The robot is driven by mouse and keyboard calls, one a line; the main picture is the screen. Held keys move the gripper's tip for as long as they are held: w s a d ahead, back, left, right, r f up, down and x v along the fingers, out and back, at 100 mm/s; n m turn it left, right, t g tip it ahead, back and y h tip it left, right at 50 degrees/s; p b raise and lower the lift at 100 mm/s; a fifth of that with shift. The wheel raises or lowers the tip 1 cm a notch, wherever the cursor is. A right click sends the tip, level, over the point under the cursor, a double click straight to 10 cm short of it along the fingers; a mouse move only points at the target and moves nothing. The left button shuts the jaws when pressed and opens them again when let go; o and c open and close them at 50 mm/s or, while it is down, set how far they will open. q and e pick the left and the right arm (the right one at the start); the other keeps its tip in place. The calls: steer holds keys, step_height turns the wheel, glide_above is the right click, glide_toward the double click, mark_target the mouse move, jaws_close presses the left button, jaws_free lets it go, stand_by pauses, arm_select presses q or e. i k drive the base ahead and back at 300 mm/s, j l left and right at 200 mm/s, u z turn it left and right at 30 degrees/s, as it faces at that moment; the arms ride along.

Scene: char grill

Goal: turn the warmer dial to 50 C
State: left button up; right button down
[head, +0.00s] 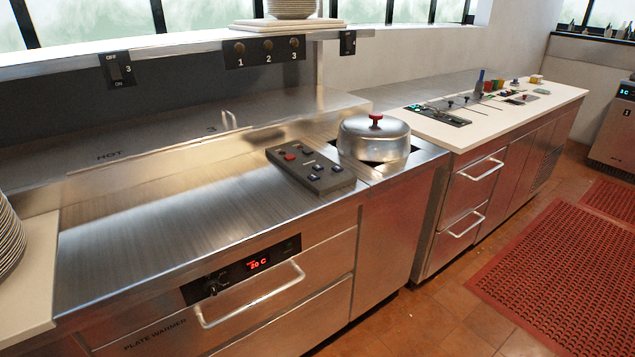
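The plate warmer (152,335) is a steel drawer unit under the counter, labelled "PLATE WARMER". A black control panel (283,252) runs along its upper front. The warmer dial (213,288) is a small dark knob near the panel's left end, and its pointer is too small to read. The red display (258,263) to its right shows a two-digit number ending in 0 and a C; the first digit is blurred and could be 5 or 8. Neither of my grippers is in view.
A bar handle (250,296) sticks out just below the panel. A dark control box (310,170) and a domed lid with a red knob (373,138) sit on the steel counter (170,230). Stacked plates (8,237) stand at the left edge. The counter's middle is clear.

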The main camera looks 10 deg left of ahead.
mark_target(212, 284)
steer(key=u, duration=1.2)
